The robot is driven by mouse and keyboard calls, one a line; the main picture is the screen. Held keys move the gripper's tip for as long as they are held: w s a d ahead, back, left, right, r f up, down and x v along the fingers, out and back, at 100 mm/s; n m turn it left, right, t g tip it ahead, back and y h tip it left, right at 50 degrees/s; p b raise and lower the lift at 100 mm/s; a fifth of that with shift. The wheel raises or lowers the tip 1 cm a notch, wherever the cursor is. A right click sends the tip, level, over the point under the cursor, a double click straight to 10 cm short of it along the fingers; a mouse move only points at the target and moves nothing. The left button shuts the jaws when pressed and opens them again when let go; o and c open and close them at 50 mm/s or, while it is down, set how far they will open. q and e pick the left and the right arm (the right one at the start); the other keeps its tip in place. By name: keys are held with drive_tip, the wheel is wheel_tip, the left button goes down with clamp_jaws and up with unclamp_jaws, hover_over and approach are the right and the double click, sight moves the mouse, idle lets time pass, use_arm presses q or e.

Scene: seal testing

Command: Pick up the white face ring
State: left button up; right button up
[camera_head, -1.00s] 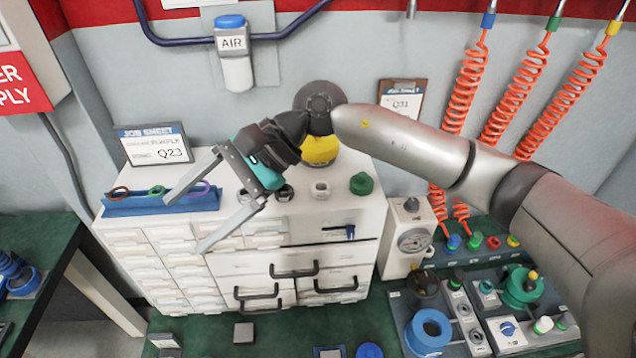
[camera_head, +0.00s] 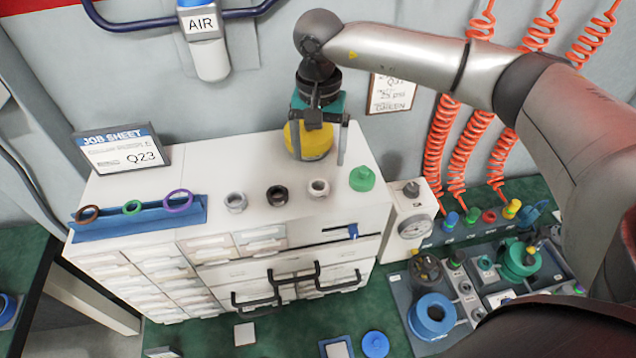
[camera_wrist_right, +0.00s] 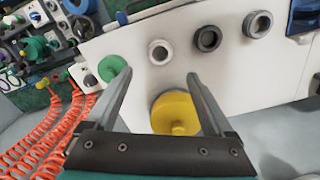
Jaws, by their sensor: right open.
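The white face ring (camera_head: 318,187) sits on the white cabinet top, between a dark ring (camera_head: 277,195) and a green cap (camera_head: 361,178). It also shows in the right wrist view (camera_wrist_right: 160,52), just beyond the fingertips and between their lines. My right gripper (camera_head: 320,155) is open, points down and is empty, behind the white ring near the yellow knobbed piece (camera_wrist_right: 177,113). The wrist view shows the yellow piece between the fingers, lower down; I cannot tell the gap to it. My left gripper is not in view.
A grey ring (camera_head: 235,202) stands left of the dark ring. A blue rack (camera_head: 150,219) holds coloured rings at the cabinet's left, before a job sheet (camera_head: 122,151). A gauge box (camera_head: 408,222) and orange coiled hoses (camera_head: 441,150) stand to the right.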

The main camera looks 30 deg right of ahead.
sight(319, 190)
wheel_tip(319, 190, down, 3)
drive_tip(key=shift+r, duration=0.2)
wheel_tip(319, 190, down, 4)
drive_tip(key=shift+s+f+p, duration=0.1)
drive_tip(key=shift+s+p, duration=0.05)
drive_tip(key=shift+p, duration=0.7)
drive_tip(key=shift+f, duration=0.55)
drive_tip(key=shift+r, duration=0.1)
clamp_jaws()
